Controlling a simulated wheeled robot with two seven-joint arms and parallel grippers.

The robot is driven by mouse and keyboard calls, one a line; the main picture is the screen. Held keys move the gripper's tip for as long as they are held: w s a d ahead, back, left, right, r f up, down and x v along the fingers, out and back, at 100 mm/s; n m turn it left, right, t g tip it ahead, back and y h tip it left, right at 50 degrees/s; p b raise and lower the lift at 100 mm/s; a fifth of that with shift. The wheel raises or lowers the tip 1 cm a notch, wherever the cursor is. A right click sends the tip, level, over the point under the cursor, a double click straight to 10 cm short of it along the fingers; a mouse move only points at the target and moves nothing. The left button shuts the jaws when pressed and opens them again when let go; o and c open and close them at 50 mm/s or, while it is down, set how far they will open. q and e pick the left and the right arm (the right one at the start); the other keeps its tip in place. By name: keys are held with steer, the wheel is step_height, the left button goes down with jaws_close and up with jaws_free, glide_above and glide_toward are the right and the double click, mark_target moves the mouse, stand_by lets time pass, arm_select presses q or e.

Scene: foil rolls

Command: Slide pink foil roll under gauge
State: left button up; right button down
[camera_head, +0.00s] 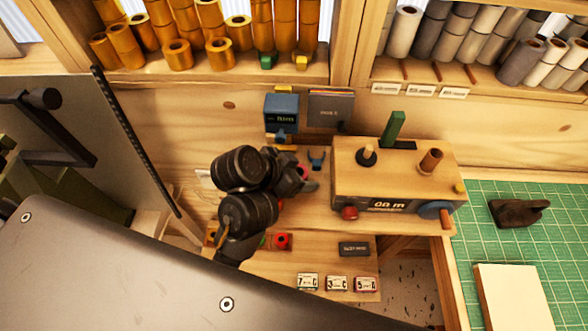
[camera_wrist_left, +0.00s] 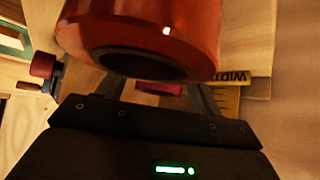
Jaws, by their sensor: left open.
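My left gripper (camera_head: 307,177) is over the wooden bench, left of the wooden machine (camera_head: 385,165). In the left wrist view its fingers (camera_wrist_left: 160,95) are apart. A shiny red-orange roll (camera_wrist_left: 140,22) with a dark hollow end fills the top of that view and hides the fingertips. I cannot tell if the fingers touch it. A small dark red thing (camera_wrist_left: 158,89) shows below it between the fingers. A yellow strip marked WIDTH (camera_wrist_left: 228,100) lies to the right. In the head view a bit of red (camera_head: 303,171) shows beside the gripper; the arm hides most of that area.
A blue box with a display (camera_head: 281,112) stands behind the gripper. The machine carries upright posts, a red knob (camera_head: 349,213) and a blue wheel (camera_head: 434,210). Label tags (camera_head: 337,283) lie on the lower shelf. A green mat (camera_head: 500,245) is at right. Gold rolls (camera_head: 177,55) fill the back shelf.

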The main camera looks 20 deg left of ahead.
arm_select(q)
steer(key=shift+w+d+f, duration=0.2)
steer(key=shift+w+f, duration=0.05)
steer(key=shift+f, duration=0.1)
steer(key=shift+d, duration=0.1)
steer(key=shift+c, duration=0.5)
